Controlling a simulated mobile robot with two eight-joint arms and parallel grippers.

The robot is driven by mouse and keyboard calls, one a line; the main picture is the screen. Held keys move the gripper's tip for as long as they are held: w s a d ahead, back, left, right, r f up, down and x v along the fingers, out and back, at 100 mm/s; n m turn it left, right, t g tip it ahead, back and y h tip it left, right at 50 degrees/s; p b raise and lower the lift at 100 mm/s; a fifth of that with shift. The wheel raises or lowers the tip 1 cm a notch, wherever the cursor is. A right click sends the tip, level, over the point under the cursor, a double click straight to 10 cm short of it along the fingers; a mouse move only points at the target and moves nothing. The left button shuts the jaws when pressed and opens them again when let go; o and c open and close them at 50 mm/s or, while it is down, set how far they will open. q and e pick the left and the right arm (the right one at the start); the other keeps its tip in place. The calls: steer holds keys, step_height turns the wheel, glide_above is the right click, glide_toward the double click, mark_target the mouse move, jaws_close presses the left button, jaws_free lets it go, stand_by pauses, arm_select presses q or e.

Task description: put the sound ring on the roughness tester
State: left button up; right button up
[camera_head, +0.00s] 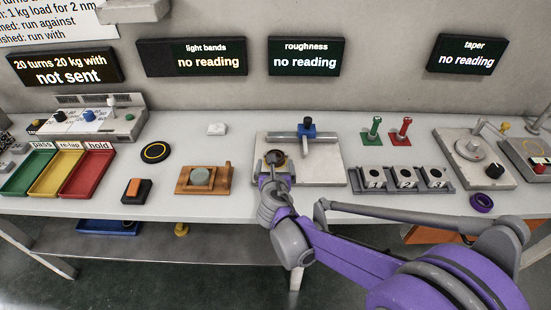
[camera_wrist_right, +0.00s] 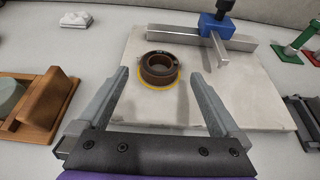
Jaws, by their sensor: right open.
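The roughness tester is a pale stone plate (camera_head: 325,172) with a grey bar and a blue probe head (camera_head: 307,130); the plate also shows in the right wrist view (camera_wrist_right: 240,105). A dark brown ring (camera_wrist_right: 161,67) lies flat on the plate's left part, on a yellow circle; in the head view my gripper partly hides it (camera_head: 275,156). My right gripper (camera_wrist_right: 158,78) is open and empty. Its fingers point toward the ring, one on each side in the picture, apart from it. I cannot tell whether the ring is sound. My left gripper is out of view.
A wooden stand with a grey-green disc (camera_head: 201,177) is left of the tester. Numbered holders (camera_head: 404,180) and green and red gauges (camera_head: 373,128) are to its right. Green, yellow and red trays (camera_head: 85,175) stand far left. The roughness display (camera_head: 305,57) says "no reading".

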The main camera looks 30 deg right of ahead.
steer(key=p+v, duration=0.1)
steer(key=v, duration=0.6)
steer(key=s+m, duration=0.2)
steer(key=m, duration=0.1)
steer(key=s+f+m+g, duration=0.1)
steer(key=m, duration=0.2)
steer(key=s+f+m+g, duration=0.1)
steer(key=s+m, duration=0.1)
steer(key=shift+s+a+m+y, duration=0.15)
steer(key=shift+s+m+y, duration=0.15)
steer(key=shift+m+y, duration=0.1)
steer(key=s+a+f+m+g+y, duration=0.2)
steer(key=s+a+m+y, duration=0.1)
steer(key=s+m, duration=0.4)
steer(key=s+a+f+m+g+y, duration=0.2)
steer(key=s+a+m, duration=0.4)
steer(key=m, duration=0.8)
steer(key=shift+s+a+f+g+y, duration=0.3)
steer(key=shift+s+f+y, duration=0.3)
steer(key=shift+s+f, duration=0.2)
steer(key=shift+d, duration=0.1)
